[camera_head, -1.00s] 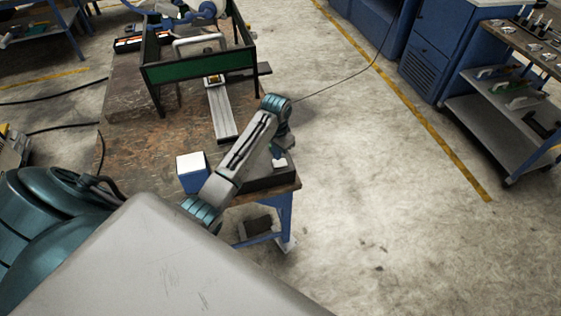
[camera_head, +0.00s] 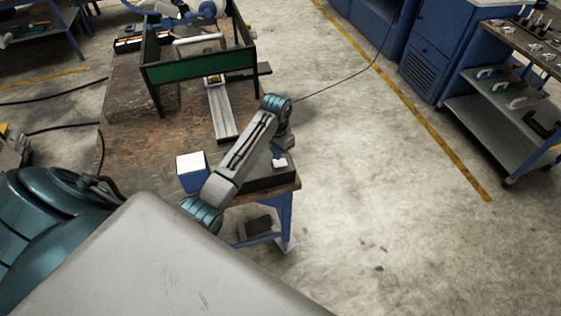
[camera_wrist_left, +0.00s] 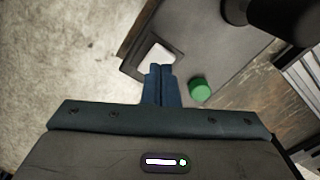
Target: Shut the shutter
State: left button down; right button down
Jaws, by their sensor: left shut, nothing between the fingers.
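A dark control box (camera_head: 262,184) sits at the near right corner of the workbench. On it, a white square plate (camera_wrist_left: 157,52) in a dark frame and a round green button (camera_wrist_left: 200,90) show in the left wrist view. A small white piece on the box (camera_head: 280,163) also shows in the head view. I cannot tell for sure which part works the shutter. My left gripper (camera_wrist_left: 160,70) is shut and empty. Its fingertips overlap the near edge of the white plate in the picture; I cannot tell whether they touch. My right gripper is not in view.
A blue box with a white top (camera_head: 191,170) stands left of my forearm on the bench (camera_head: 130,165). A long metal rail (camera_head: 222,112) runs back to a black frame with a green panel (camera_head: 200,68). The floor to the right (camera_head: 390,200) is clear.

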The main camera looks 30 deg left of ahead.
aim_at(277, 162)
pick_arm(q)
jog(key=shift+f+b, duration=0.4)
jog(key=shift+f, duration=0.85)
dwell(0.7)
jog(key=shift+r+p, duration=0.9)
jog(key=shift+r, duration=2.6)
